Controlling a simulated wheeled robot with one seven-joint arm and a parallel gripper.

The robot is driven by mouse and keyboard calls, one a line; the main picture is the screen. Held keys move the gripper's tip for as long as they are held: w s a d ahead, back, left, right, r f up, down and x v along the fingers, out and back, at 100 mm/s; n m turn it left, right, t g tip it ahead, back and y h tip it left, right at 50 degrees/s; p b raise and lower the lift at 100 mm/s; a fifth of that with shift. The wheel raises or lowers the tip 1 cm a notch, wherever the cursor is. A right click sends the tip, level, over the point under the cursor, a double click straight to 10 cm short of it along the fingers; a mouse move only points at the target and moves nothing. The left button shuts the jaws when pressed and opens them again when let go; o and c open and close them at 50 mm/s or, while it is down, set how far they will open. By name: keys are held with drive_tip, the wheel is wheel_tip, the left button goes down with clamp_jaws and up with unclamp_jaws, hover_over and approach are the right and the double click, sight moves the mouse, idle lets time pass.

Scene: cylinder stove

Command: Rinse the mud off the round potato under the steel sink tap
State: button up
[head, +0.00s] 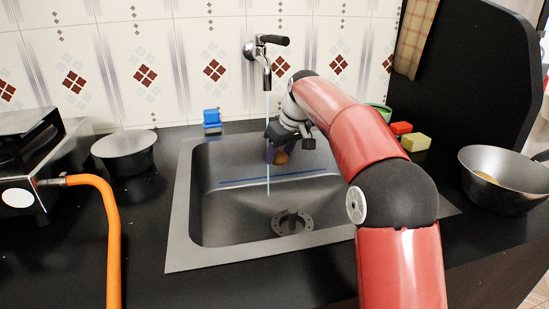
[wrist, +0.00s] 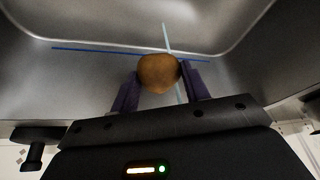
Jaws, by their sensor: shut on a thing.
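The round potato (wrist: 158,73) is brown and sits between the two fingers of my gripper (wrist: 160,85). In the head view the potato (head: 281,157) hangs over the back part of the steel sink (head: 178,215), below the rim. My gripper (head: 276,150) is shut on it and points down. The tap (head: 262,60) on the tiled wall is running; a thin pale stream (head: 267,145) falls into the sink. In the wrist view the stream (wrist: 167,38) passes right beside or behind the potato; I cannot tell whether it touches. No mud patch is clear on the side that shows.
A blue item (head: 212,120) stands behind the sink's left corner. A grey pot (head: 124,151) and an orange hose (head: 110,230) are at left. A drain (head: 292,222) lies in the sink floor.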

drive_tip(key=shift+a, duration=0.1)
idle(0.3)
drive_tip(key=shift+s+a, duration=0.2)
drive_tip(key=shift+a, duration=0.2)
drive_tip(key=shift+d, duration=0.15)
drive_tip(key=shift+w+d, duration=0.25)
drive_tip(key=shift+d, duration=0.2)
drive_tip(key=shift+s+d+f+b, duration=0.1)
drive_tip(key=shift+s+d+b, duration=0.05)
drive_tip(key=shift+s+b, duration=0.35)
drive_tip(key=shift+s+d+f+b, duration=0.1)
drive_tip(key=shift+s+d+b, duration=0.05)
drive_tip(key=shift+s+b, duration=0.25)
drive_tip(key=s+d+b, duration=0.2)
drive_tip(key=s+b, duration=0.2)
drive_tip(key=s, duration=0.1)
drive_tip(key=shift+s+d+r, duration=0.15)
drive_tip(key=shift+s+r, duration=0.05)
drive_tip(key=shift+s, duration=0.15)
